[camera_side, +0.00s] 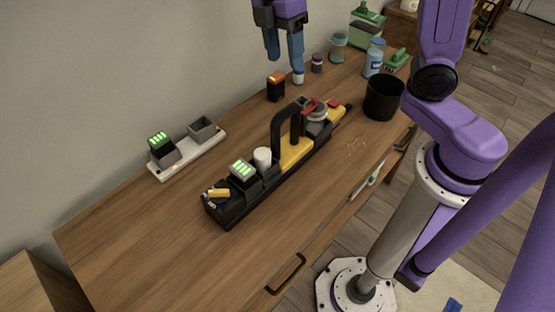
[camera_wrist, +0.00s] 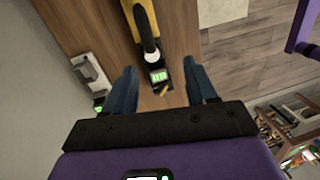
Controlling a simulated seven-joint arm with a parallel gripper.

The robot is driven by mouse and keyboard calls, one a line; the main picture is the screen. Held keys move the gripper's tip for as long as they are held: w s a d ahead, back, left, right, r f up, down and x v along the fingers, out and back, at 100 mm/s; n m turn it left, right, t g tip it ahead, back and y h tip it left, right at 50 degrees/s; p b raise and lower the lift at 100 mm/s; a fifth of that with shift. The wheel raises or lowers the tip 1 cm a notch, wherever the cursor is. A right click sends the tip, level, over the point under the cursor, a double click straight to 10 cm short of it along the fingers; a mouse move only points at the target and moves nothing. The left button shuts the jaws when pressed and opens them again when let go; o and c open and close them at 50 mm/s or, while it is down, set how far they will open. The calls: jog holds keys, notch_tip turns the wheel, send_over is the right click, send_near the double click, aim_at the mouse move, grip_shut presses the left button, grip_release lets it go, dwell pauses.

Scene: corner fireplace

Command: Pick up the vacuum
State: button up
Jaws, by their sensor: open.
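The vacuum (camera_side: 292,152) is a long black and yellow handheld unit with a black loop handle. It lies lengthwise on the wooden table, with a green-lit block and a white cylinder toward its near end. In the wrist view the vacuum (camera_wrist: 143,22) runs down from the top, its lit end showing between my fingers. My gripper (camera_side: 284,62) has two blue fingers pointing down. It is high above the back of the table, apart from the vacuum. In the wrist view my gripper (camera_wrist: 160,72) is open, with nothing held between its fingers.
A white dock (camera_side: 190,154) with a green-lit block stands left of the vacuum. A black and orange block (camera_side: 276,88) sits behind it. A black cup (camera_side: 383,98) and bottles (camera_side: 374,58) stand at the back right. The table's front left is clear.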

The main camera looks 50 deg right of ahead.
jog(key=w, duration=0.3)
send_near(282, 110)
jog(key=shift+n, duration=0.4)
jog(key=f, duration=0.2)
jog(key=s+f, duration=0.1)
jog(key=f, duration=0.3)
jog(key=shift+s+d, duration=0.35)
jog(key=shift+s+a+f, duration=0.15)
jog(key=shift+f, duration=2.45)
grip_shut()
jog(key=shift+r, duration=0.1)
